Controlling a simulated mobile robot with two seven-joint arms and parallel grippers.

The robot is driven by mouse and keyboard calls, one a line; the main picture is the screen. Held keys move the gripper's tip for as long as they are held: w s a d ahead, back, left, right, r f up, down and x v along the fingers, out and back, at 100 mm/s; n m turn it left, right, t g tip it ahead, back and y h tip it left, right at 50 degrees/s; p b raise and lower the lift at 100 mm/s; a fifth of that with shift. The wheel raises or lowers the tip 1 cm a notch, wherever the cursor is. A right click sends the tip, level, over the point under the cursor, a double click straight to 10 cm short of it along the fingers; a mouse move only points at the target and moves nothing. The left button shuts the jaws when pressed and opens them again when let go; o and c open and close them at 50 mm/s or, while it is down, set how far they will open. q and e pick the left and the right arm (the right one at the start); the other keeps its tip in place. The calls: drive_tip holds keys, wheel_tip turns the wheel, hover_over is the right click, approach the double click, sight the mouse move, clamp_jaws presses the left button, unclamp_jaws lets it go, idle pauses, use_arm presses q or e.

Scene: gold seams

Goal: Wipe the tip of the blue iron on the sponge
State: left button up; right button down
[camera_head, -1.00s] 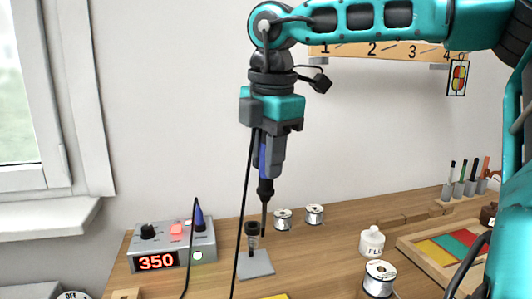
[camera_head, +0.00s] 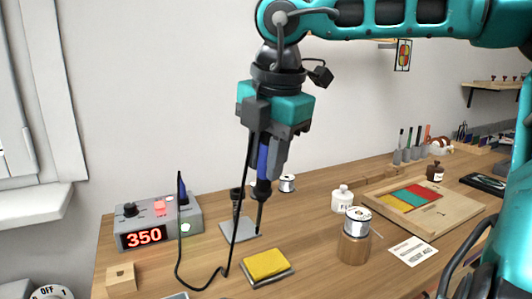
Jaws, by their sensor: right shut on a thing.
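My right gripper (camera_head: 274,150) is shut on the blue iron (camera_head: 263,158) and holds it upright, tip down. The iron's dark tip (camera_head: 259,216) points down over the right part of the grey stand plate (camera_head: 245,233), just right of the dark holder (camera_head: 237,200). I cannot tell whether the tip touches the plate. The yellow sponge (camera_head: 267,263) lies in a shallow grey tray on the bench, nearer to me than the stand and apart from the iron. My left gripper is not in view.
The iron's black cable loops down to the bench left of the sponge. A station (camera_head: 158,222) reading 350 stands at left. A solder spool on a wooden block (camera_head: 354,249), a white bottle (camera_head: 342,200) and a wooden tray (camera_head: 456,208) stand at right. Bench between sponge and spool is clear.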

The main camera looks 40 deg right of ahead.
sight(265, 195)
drive_tip(key=shift+s+a+f, duration=0.15)
drive_tip(key=shift+s, duration=0.05)
drive_tip(key=shift+f, duration=0.15)
drive_tip(key=shift+s+b+x, duration=0.15)
drive_tip(key=shift+b+x, duration=0.4)
drive_tip(key=shift+x, duration=0.1)
drive_tip(key=shift+s+b+x, duration=0.15)
drive_tip(key=shift+b+x, duration=0.35)
drive_tip(key=shift+x, duration=0.1)
drive_tip(key=shift+a+f, duration=0.1)
drive_tip(key=b+x, duration=0.1)
drive_tip(key=b, duration=0.1)
drive_tip(key=b+x, duration=0.2)
drive_tip(key=shift+s+a+f, duration=0.1)
drive_tip(key=shift+s+f, duration=0.15)
drive_tip(key=shift+s, duration=0.05)
idle(0.8)
